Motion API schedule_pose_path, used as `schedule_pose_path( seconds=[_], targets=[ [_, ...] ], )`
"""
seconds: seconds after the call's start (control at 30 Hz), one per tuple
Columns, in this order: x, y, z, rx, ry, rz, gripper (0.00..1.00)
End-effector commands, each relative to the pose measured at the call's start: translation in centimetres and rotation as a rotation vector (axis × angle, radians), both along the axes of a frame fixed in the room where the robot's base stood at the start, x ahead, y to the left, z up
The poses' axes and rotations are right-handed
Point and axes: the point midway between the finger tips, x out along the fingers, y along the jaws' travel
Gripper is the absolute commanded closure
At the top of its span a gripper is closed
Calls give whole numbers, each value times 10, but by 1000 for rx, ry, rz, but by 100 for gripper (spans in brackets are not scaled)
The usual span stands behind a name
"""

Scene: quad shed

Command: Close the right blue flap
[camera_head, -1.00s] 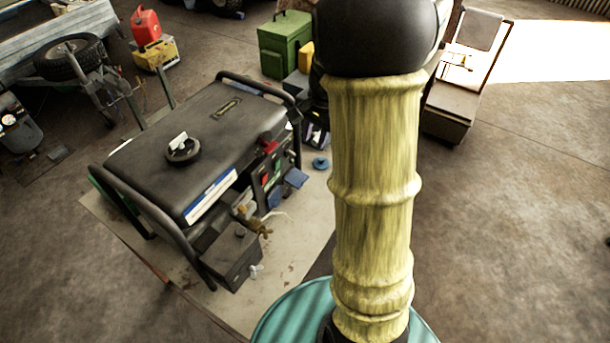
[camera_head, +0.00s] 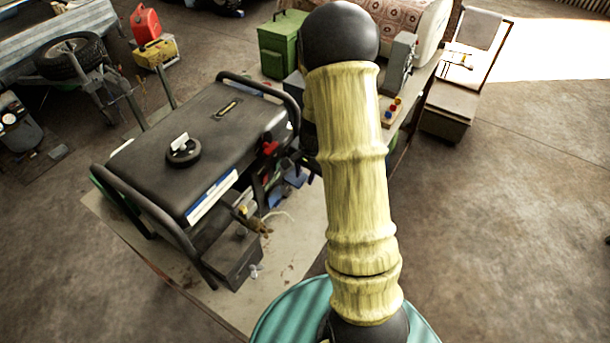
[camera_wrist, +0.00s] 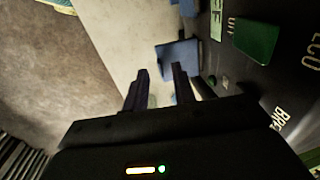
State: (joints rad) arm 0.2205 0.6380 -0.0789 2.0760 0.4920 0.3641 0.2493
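The generator (camera_head: 205,140) stands on a pale board. Its right blue flap (camera_head: 296,179) sticks out from the outlet panel, swung open. Another blue flap (camera_head: 275,196) sits to its left, also sticking out. In the wrist view, a blue flap (camera_wrist: 180,55), seemingly the right one, stands out from the dark panel, just beyond my fingertips. A second bit of blue shows at the top edge. My gripper (camera_wrist: 160,78) has its two dark fingers apart with nothing between them. In the head view the gripper is dark, beside the panel, and mostly hidden by my arm.
The dark control panel (camera_wrist: 235,70) with a green part (camera_wrist: 257,40) lies close on the right of my fingers. The pale board (camera_head: 300,215) is below. A green box (camera_head: 283,40) and a table with items stand behind my arm. Open floor lies to the right.

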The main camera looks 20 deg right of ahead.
Motion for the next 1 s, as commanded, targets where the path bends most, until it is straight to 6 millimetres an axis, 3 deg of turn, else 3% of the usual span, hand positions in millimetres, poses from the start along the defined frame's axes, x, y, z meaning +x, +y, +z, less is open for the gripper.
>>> schedule_pose_path(
  seconds=[0.13,0.43,0.6,1.0],
  targets=[
    [1,1,-12,1,0,1,74],
    [2,2,-15,0,-1,1,74],
    [2,2,-15,0,-1,1,100],
    [2,1,-17,6,-9,0,100]
  ],
)
